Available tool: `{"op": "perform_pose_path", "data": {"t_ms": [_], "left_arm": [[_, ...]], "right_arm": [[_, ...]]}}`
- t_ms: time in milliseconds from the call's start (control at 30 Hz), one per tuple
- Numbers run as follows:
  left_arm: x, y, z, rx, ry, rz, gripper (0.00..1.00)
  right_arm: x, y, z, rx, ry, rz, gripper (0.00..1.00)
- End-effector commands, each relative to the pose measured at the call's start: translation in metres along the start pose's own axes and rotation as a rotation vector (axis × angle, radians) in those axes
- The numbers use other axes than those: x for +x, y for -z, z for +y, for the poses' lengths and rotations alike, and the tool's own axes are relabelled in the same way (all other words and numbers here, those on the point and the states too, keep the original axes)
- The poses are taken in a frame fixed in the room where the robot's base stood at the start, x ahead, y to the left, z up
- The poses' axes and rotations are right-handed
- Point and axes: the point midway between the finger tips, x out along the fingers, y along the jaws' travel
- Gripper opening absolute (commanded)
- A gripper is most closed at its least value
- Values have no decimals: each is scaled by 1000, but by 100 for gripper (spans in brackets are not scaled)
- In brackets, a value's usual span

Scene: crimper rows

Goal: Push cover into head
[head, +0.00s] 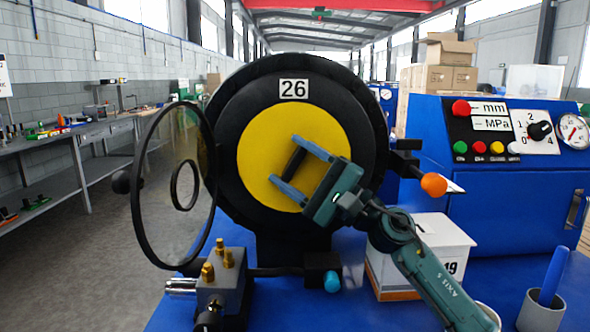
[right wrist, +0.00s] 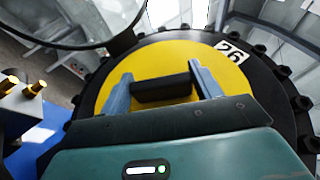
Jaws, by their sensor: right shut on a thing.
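The yellow round cover (head: 262,135) sits in the front of the black crimper head (head: 372,128), which bears the label 26. A black handle bar (head: 293,161) stands out from the middle of the cover. My right gripper (head: 283,160) is shut on this handle, one blue-grey finger at each end of it. In the right wrist view the handle (right wrist: 163,91) lies between the two fingers, with the yellow cover (right wrist: 150,66) around it. How deep the cover sits in the head cannot be told. My left gripper is not in view.
A clear round shield (head: 153,215) with a black rim stands left of the head. A metal block with brass fittings (head: 222,283) is below it. An orange-knobbed lever (head: 433,185), a white box (head: 430,240) and a blue control cabinet (head: 500,195) are at right.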

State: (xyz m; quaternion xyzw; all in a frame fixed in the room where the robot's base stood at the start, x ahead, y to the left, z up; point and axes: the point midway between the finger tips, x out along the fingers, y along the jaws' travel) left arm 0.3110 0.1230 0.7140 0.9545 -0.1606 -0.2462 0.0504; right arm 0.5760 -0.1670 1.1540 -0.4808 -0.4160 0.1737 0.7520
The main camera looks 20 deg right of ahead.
Motion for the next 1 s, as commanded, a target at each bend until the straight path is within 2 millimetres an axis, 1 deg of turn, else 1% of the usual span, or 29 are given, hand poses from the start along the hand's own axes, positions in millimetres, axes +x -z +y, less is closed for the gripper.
{"op": "perform_pose_path", "data": {"t_ms": [500,533,833,1000], "left_arm": [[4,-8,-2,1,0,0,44],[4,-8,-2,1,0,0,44],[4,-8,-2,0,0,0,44],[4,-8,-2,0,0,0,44]], "right_arm": [[5,10,-1,0,3,-1,35],[5,10,-1,0,2,-1,65],[5,10,-1,1,1,0,89],[4,11,0,2,-1,0,89]]}}
